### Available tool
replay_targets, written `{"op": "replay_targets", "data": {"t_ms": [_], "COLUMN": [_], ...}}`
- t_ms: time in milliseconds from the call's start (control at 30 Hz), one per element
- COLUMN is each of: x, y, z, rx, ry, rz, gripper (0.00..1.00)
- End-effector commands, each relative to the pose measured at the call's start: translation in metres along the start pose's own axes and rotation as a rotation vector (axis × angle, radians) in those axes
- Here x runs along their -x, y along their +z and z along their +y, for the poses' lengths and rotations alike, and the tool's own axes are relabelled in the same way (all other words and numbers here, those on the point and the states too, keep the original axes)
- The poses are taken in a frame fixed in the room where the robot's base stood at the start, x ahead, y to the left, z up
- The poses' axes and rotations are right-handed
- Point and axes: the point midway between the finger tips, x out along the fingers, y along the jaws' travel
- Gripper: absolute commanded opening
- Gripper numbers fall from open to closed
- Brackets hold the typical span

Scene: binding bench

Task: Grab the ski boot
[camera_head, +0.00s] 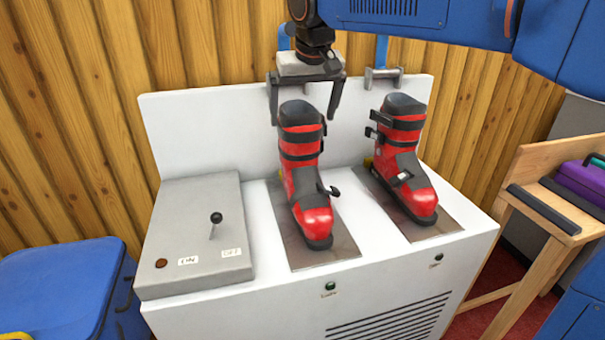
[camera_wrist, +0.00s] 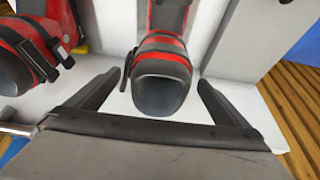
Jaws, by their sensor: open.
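Two red and black ski boots stand upright on metal plates on a white bench. The left boot (camera_head: 303,165) is under my gripper (camera_head: 304,118), which points down with its two fingers apart. The fingers appear to be at or just above the height of the boot's top, one on each side in the picture. In the wrist view, the black cuff top of this boot (camera_wrist: 162,85) lies ahead of and between the open fingers of my gripper (camera_wrist: 165,92). The right boot (camera_head: 404,150) stands apart and also shows at the wrist view's left (camera_wrist: 28,50).
A grey control box (camera_head: 195,235) with a black lever sits on the bench's left. The white back panel (camera_head: 205,130) rises behind the boots. A metal bracket (camera_head: 383,76) is behind the right boot. A blue bin (camera_head: 60,290) and a wooden table (camera_head: 545,200) flank the bench.

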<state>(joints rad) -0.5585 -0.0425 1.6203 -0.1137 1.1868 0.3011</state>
Motion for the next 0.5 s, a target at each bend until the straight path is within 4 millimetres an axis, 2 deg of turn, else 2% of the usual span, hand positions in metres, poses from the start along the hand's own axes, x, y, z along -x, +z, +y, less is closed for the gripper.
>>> {"op": "replay_targets", "data": {"t_ms": [233,500], "x": [-0.015,-0.05], "y": [0.001,0.005], "z": [-0.001,-0.002], "rx": [0.0,0.0], "ry": [0.0,0.001], "rz": [-0.001,-0.001], "gripper": [1.0,1.0]}}
